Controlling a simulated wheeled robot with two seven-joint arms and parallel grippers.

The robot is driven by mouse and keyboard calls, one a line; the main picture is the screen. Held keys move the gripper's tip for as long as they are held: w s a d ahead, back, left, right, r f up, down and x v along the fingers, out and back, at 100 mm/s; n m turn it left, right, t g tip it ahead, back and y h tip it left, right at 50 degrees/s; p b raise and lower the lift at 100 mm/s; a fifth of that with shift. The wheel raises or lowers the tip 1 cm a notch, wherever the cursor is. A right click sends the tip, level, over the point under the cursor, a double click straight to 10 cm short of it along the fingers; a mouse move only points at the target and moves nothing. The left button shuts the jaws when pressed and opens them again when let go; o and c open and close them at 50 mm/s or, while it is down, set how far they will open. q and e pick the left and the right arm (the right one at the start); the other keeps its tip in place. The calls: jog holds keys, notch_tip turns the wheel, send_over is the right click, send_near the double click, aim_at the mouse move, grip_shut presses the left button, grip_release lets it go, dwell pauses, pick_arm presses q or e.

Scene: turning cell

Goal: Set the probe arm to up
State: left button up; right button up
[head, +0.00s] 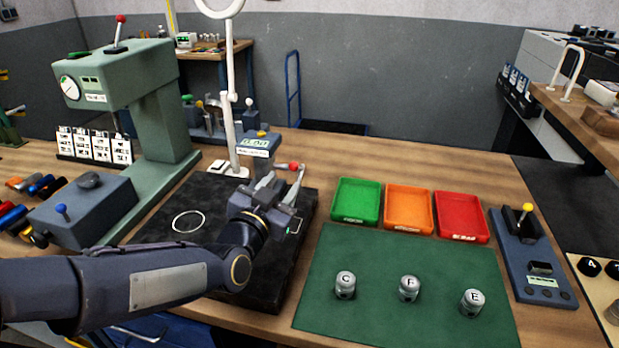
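The gauge with a small green-lit display (260,143) stands at the back of the black plate (150,232). A red ball (293,166) shows just in front of it, right by my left gripper; it seems to belong to the probe arm, most of which is hidden behind the gripper. Its exact position, up or down, is not clear. My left gripper (280,187) is over the plate, close to the red ball; whether it touches is not clear. Its finger gap is hard to make out. My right gripper is not in view.
A green press (150,130) stands left. Green (356,221), orange (409,229) and red (462,237) trays sit right, behind a green mat (400,325) with three lettered metal parts (409,288). A blue lever box (535,292) is at far right. A white ring lamp post (229,100) rises behind the plate.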

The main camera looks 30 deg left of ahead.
aim_at(292, 170)
pick_arm(q)
jog(key=w, duration=0.5)
jog(key=w+a+p, duration=0.1)
jog(key=w, duration=0.1)
jog(key=shift+w, duration=0.25)
grip_shut()
